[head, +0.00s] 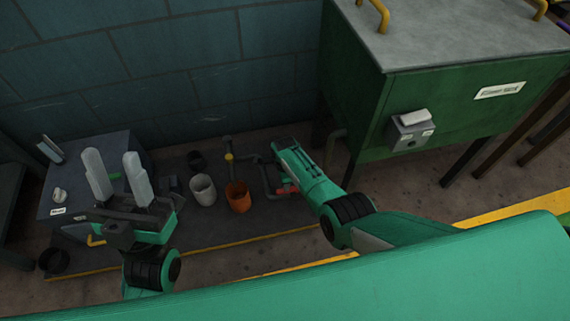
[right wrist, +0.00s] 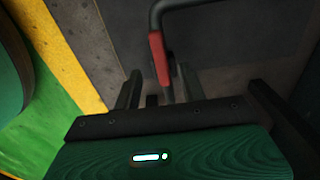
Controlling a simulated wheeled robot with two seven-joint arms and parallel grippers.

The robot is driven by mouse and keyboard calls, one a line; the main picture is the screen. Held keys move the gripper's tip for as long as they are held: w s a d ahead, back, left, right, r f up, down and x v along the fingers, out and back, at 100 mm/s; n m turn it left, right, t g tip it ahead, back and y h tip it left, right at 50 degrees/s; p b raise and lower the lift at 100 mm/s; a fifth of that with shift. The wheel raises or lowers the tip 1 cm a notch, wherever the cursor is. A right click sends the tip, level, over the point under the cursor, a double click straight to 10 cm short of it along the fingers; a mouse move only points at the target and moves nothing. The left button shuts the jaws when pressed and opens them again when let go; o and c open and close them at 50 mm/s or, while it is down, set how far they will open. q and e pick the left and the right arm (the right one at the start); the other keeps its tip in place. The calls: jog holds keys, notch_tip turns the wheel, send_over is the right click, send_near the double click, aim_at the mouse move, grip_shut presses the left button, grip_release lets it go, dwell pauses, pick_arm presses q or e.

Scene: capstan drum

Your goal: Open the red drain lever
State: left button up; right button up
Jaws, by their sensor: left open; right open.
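The red drain lever (right wrist: 158,58) shows in the right wrist view on a dark grey pipe (right wrist: 155,18). Its lower end reaches between the fingertips of my right gripper (right wrist: 161,76), which is open; I cannot tell whether they touch it. In the head view a bit of the lever (head: 286,190) shows at the pipe beside the right hand, which hides the rest. My left gripper (head: 115,168) is open and empty, fingers up, in front of the grey cabinet at the left, far from the lever.
An orange bucket (head: 238,197) and a white bucket (head: 203,190) stand on the floor left of the lever. A green tank (head: 460,115) on legs stands at the right. The block wall (head: 190,75) is behind. A yellow line (head: 510,208) crosses the floor.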

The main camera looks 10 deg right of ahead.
pick_arm(q)
jog(key=w+d+f+g+y+p, duration=0.1)
jog(key=w+d+f+g+p, duration=0.1)
jog(key=f+g, duration=0.4)
jog(key=w+d+f+g+p, duration=0.2)
jog(key=d+f+g, duration=0.2)
jog(key=f+g, duration=0.3)
notch_tip(320, 180, down, 5)
jog(key=shift+d+f+y, duration=0.1)
jog(key=shift+d+y, duration=0.1)
jog(key=shift+y, duration=0.2)
pick_arm(e)
notch_tip(320, 180, up, 8)
jog(key=shift+d+f, duration=0.1)
jog(key=shift+f, duration=0.05)
